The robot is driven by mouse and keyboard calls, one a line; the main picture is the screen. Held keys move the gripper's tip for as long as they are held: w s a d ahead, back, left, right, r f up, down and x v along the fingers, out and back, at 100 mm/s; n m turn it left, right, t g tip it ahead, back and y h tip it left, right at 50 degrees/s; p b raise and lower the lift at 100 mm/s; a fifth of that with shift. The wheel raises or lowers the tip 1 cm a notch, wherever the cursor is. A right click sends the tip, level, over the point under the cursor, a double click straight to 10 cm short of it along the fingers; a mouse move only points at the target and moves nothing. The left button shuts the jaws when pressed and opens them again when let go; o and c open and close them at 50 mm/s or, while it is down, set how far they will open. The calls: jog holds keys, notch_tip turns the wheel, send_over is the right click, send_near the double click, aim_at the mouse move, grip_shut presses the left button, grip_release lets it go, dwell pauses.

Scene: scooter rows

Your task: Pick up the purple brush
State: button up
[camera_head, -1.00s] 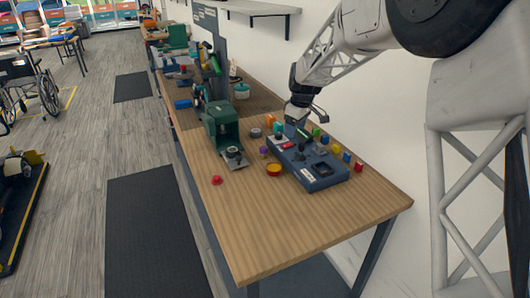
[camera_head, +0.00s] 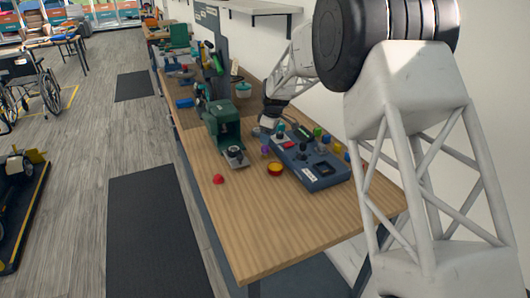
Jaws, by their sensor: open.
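A small purple object (camera_head: 265,150) stands on the wooden workbench (camera_head: 255,215), between the green machine and the blue-grey control box. It is the only purple thing I can make out, and it is too small to tell whether it is a brush. My gripper (camera_head: 268,123) is above and behind it, close to the right side of the green machine. The gripper is open, small in view and partly hidden by its own dark wrist. I see nothing held in it.
The green machine (camera_head: 222,122) stands left of my gripper. The blue-grey control box (camera_head: 318,178), with coloured blocks along its back, is to the right. A yellow-and-red round piece (camera_head: 275,169) and a red knob (camera_head: 218,179) lie nearer. The front of the bench is clear.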

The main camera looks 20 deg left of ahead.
aim_at(265, 147)
jog(key=shift+a+f, duration=0.2)
jog(key=shift+f, duration=1.1)
jog(key=shift+s+a+f, duration=0.1)
jog(key=shift+a+f, duration=0.05)
jog(key=shift+f, duration=0.7)
jog(key=shift+s+a+f, duration=0.1)
jog(key=shift+a+f, duration=0.1)
jog(key=shift+f, duration=0.65)
jog(key=shift+a+f, duration=0.15)
jog(key=shift+f, duration=0.7)
jog(key=c, duration=1.1)
jog(key=shift+r, duration=0.2)
